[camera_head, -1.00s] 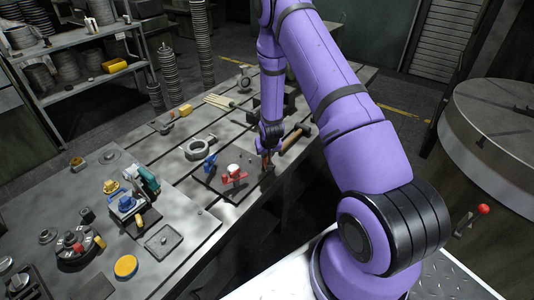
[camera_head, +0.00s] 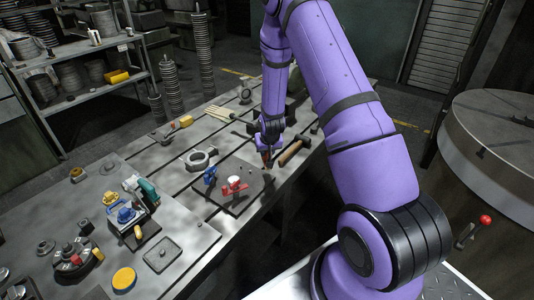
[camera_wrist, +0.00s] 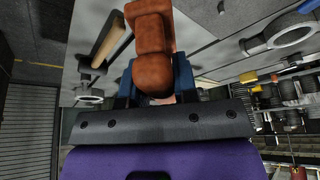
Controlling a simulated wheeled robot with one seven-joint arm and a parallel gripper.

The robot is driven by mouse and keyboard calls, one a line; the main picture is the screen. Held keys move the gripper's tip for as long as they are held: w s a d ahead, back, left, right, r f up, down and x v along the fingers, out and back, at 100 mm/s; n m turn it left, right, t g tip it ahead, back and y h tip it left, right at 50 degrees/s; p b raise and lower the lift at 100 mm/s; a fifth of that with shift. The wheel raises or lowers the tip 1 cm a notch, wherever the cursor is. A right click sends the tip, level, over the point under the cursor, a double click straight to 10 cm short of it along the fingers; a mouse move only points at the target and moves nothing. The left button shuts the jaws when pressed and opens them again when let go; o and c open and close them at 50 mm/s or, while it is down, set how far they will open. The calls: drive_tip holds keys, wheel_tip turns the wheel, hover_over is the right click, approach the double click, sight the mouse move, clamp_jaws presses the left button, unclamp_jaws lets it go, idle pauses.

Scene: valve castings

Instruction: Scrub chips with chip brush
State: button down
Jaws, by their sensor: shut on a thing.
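My gripper (camera_head: 265,150) is shut on a reddish-brown handle, which I take to be the chip brush (camera_wrist: 150,45). In the wrist view the handle stands between the blue-grey fingers; its bristles cannot be made out. In the head view my gripper hangs low by the far right edge of a dark square plate (camera_head: 228,197). Whether the brush touches the plate is too small to tell. A red valve part with a white top (camera_head: 234,184) and a blue part (camera_head: 210,175) are on the plate. Tiny specks lie near the brush, but I cannot tell whether they are chips.
A hammer (camera_head: 293,150) lies right of my gripper, also in the wrist view (camera_wrist: 108,40). A teal and blue machine (camera_head: 140,195), a tray (camera_head: 163,253) and a yellow disc (camera_head: 124,279) lie at front left.

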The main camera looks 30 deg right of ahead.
drive_tip(key=shift+w+a, duration=0.2)
drive_tip(key=shift+a, duration=1.8)
drive_tip(key=shift+f, duration=0.1)
drive_tip(key=shift+f, duration=3.3)
drive_tip(key=shift+s+a, duration=0.15)
drive_tip(key=shift+s, duration=0.1)
drive_tip(key=shift+w+d, duration=0.3)
drive_tip(key=shift+w, duration=0.35)
drive_tip(key=shift+f, duration=0.1)
